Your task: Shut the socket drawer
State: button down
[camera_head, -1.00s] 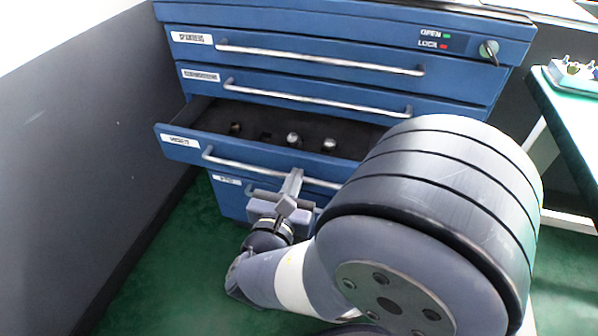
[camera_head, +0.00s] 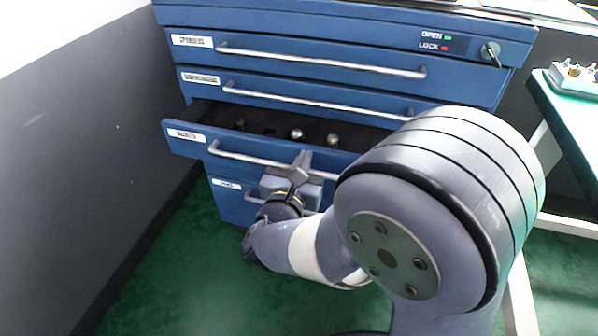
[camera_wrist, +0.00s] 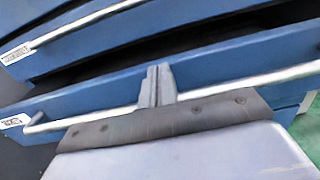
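The open drawer (camera_head: 186,143) is the third one down in a blue cabinet, with a silver bar handle (camera_head: 235,155) on its front. Several small round metal pieces, such as this one (camera_head: 296,134), stand on its dark floor. Its label is too blurred to read. My gripper (camera_head: 302,160) is at the middle of this drawer's front. In the wrist view its two fingers (camera_wrist: 156,84) are together, side by side, and cross the handle bar (camera_wrist: 250,80) with their tips against or very near the blue front (camera_wrist: 215,72). They hide part of the bar; contact cannot be told.
Two shut drawers with bar handles are above, the upper one (camera_head: 300,62) and the lower one (camera_head: 330,106). A key lock (camera_head: 490,53) and OPEN/LOCK lights are at the top right. A dark wall (camera_head: 80,130) stands close on the left. A green-topped table (camera_head: 570,115) is at right.

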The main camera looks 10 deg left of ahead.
jog(key=w, duration=0.7)
jog(key=w+d, duration=0.1)
jog(key=w, duration=0.3)
jog(key=shift+r, duration=0.2)
jog(key=shift+w, duration=0.1)
